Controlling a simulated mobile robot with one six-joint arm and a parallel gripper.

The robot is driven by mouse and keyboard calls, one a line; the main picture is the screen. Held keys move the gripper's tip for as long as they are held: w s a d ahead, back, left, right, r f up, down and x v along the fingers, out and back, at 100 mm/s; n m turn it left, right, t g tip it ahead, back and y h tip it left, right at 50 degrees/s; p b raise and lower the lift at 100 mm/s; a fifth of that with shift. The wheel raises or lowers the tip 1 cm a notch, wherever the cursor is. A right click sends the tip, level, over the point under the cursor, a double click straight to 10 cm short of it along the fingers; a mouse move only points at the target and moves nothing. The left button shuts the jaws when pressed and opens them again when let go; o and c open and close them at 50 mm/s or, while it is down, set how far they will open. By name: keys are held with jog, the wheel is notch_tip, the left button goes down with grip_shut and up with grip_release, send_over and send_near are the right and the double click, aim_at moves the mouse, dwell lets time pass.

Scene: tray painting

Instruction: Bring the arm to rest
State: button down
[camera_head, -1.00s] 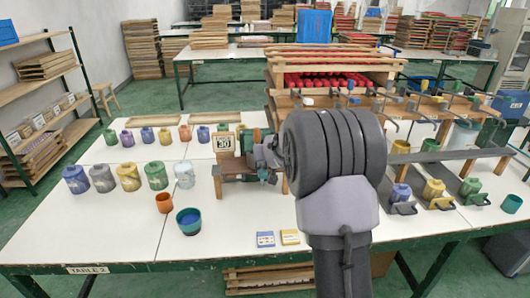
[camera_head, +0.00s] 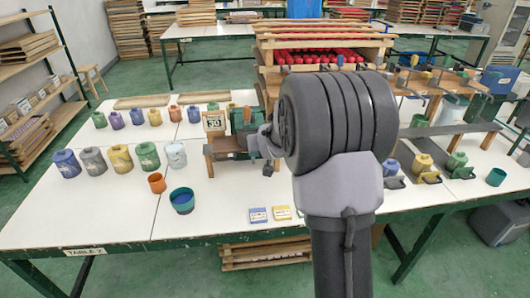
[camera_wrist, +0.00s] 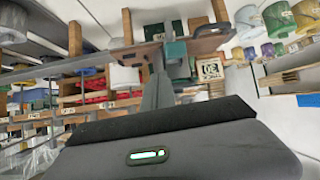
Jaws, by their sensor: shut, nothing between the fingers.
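My arm (camera_head: 335,185) is raised in the middle of the head view, in front of the long white table (camera_head: 110,215). Its upper part bends to the left, toward the wooden stand with the "30" sign (camera_head: 214,122). My gripper (camera_wrist: 158,85) shows in the wrist view as a narrow grey shape above its dark housing with a green light. It is shut and empty. In the head view the arm hides most of the gripper. I cannot tell how far the gripper is from the stand.
Several paint jars (camera_head: 121,158) stand at the left of the table. An orange cup (camera_head: 157,183) and a teal cup with blue paint (camera_head: 182,200) stand nearer the front. A rack with red items (camera_head: 320,57) is behind my arm. Blue and yellow boxes (camera_head: 282,212) lie near the front edge.

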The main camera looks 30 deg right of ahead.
jog(key=s+a+r+g+y, duration=0.1)
jog(key=s+a+r, duration=0.2)
jog(key=s+a, duration=0.4)
jog(key=s+a+r+y, duration=0.1)
jog(key=s+a+r, duration=0.3)
jog(key=s+a, duration=0.3)
jog(key=s+a+g+y, duration=0.1)
jog(key=s+a+y, duration=0.1)
jog(key=s+a, duration=0.4)
jog(key=s+a+g+y, duration=0.2)
jog(key=s+a, duration=0.4)
jog(key=s, duration=1)
jog(key=shift+s+a+r+m, duration=0.35)
jog(key=shift+s+a+m, duration=0.05)
